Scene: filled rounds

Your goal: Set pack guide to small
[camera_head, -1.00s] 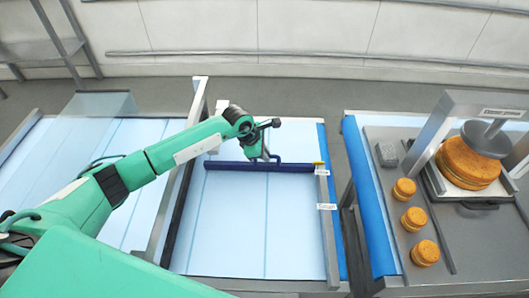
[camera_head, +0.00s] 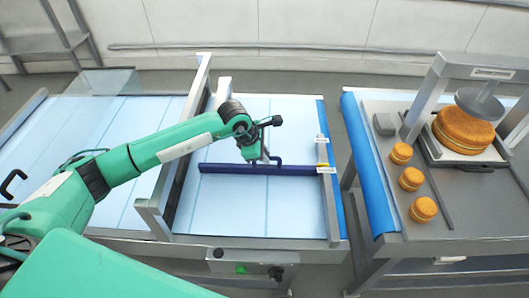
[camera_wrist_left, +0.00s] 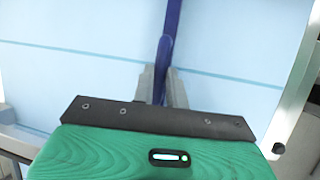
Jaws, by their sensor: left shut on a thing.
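The pack guide is a dark blue bar (camera_head: 225,168) lying across the light blue belt, with a raised handle on it and a yellow mark (camera_head: 322,165) at its right end. Two small white labels sit on the right rail, a far one (camera_head: 321,139) and a near one (camera_head: 326,170); their words are too small to read. The yellow mark is beside the near label. My left gripper (camera_head: 262,160) is shut on the guide's handle. The wrist view shows the fingers (camera_wrist_left: 163,90) around the blue handle (camera_wrist_left: 166,50). My right gripper is out of view.
A metal frame (camera_head: 205,110) spans the belt at its left. A control box with a green button (camera_head: 241,269) is on the front. On the right bench are several orange filled rounds, a large one (camera_head: 462,131) under a press (camera_head: 480,102). A gap separates bench and belt.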

